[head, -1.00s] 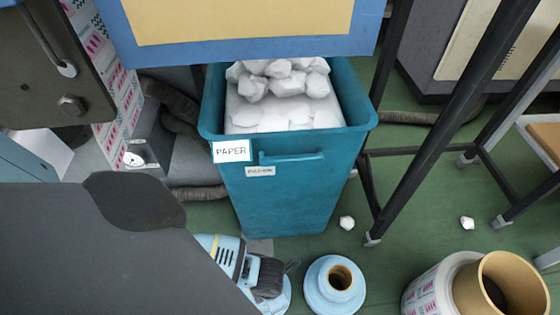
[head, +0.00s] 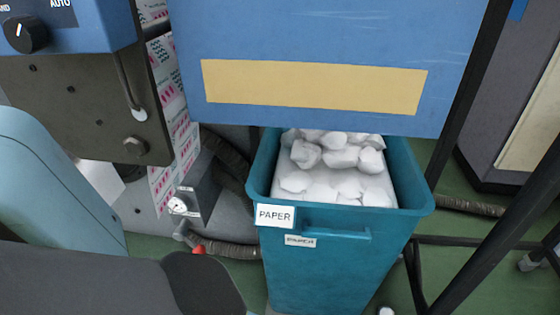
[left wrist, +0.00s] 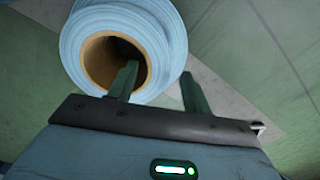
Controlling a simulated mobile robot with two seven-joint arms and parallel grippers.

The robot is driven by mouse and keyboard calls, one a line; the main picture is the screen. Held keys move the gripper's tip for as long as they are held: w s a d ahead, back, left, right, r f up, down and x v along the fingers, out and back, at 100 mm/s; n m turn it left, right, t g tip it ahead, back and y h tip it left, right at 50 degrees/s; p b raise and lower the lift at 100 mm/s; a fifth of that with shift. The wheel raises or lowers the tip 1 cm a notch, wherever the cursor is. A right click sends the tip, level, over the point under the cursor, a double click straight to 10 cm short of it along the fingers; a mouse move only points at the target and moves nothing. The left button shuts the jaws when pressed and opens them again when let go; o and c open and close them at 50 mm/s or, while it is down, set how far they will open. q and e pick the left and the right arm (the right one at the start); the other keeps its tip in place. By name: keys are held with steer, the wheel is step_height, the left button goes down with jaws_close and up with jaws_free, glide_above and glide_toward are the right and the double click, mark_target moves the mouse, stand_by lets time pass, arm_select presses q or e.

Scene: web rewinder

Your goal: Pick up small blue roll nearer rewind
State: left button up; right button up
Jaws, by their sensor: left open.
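A light blue roll (left wrist: 162,30) with a brown cardboard core (left wrist: 95,62) fills the upper left of the left wrist view. My left gripper (left wrist: 158,72) is open there. Its left finger overlaps the dark core opening, and its right finger is just outside the roll's right side. I cannot tell how deep the left finger reaches or whether either finger touches the roll. No blue roll shows in the head view now, and neither gripper shows there.
A teal bin (head: 330,270) labelled PAPER holds white crumpled paper (head: 335,170) under a blue panel (head: 320,35). A grey hose (head: 225,249) and gauge (head: 178,206) are left of it. Dark frame legs (head: 500,240) stand right. Green and grey floor (left wrist: 235,85) surrounds the roll.

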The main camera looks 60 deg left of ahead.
arm_select(q)
steer(key=f+b, duration=0.1)
steer(key=f, duration=0.1)
steer(key=f+b, duration=0.1)
steer(key=f, duration=0.1)
steer(key=shift+s+a+f, duration=0.1)
steer(key=shift+s, duration=0.1)
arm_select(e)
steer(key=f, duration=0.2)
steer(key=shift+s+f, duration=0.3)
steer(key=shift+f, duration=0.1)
arm_select(q)
steer(key=shift+c, duration=0.3)
steer(key=c, duration=0.7)
jaws_close()
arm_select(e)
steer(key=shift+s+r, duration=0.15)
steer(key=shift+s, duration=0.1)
